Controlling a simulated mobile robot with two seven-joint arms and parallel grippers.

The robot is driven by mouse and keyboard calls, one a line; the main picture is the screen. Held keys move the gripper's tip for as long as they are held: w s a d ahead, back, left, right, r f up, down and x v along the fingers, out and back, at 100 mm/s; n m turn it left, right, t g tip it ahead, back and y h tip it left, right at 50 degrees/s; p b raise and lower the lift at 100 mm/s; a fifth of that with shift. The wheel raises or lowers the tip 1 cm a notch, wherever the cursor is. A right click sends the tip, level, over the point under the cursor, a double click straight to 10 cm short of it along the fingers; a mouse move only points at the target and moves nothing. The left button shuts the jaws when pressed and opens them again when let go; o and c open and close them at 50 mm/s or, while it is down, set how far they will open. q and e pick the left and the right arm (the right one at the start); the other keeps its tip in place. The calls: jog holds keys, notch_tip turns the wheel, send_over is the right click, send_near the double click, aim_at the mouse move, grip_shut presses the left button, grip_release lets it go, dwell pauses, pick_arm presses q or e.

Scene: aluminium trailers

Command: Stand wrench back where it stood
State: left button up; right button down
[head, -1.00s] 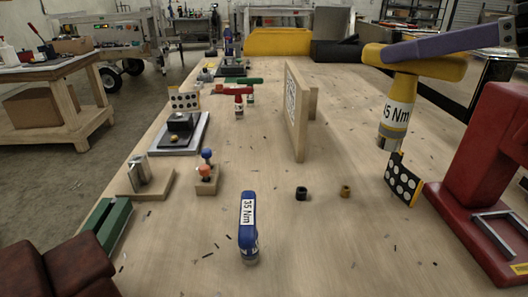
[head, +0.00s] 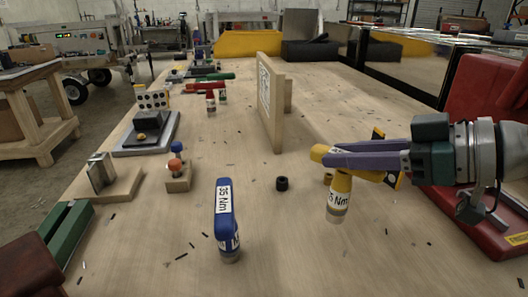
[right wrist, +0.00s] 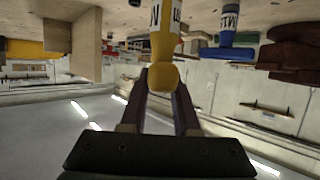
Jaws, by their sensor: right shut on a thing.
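A yellow T-shaped torque wrench (head: 338,195) with a white label ending in "5 Nm" is upright, with its head on top and its silver tip pointing down. My right gripper (head: 325,158) comes in from the right and its purple fingers are shut on the wrench's yellow head. The tip is at or just above the wooden table; I cannot tell if it touches. In the right wrist view the yellow wrench (right wrist: 162,45) is between the fingers, seen inverted. A blue 35 Nm wrench (head: 225,215) stands to its left. My left gripper is not in view.
An upright wooden board (head: 272,105) stands farther back.

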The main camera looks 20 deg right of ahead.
aim_at(347, 178)
jog(key=shift+f+b, duration=0.5)
jog(key=shift+f, duration=1.4)
jog(key=shift+f, duration=0.1)
jog(key=shift+f, duration=0.1)
jog(key=c, duration=0.6)
grip_release()
jog(key=shift+c, duration=0.2)
jog(key=shift+r, duration=0.2)
jog(key=shift+s+d, duration=0.1)
jog(key=shift+s, duration=0.05)
jog(key=b+v, duration=0.1)
jog(key=v, duration=1)
jog(key=shift+s+r, duration=0.25)
jog(key=shift+s, duration=0.05)
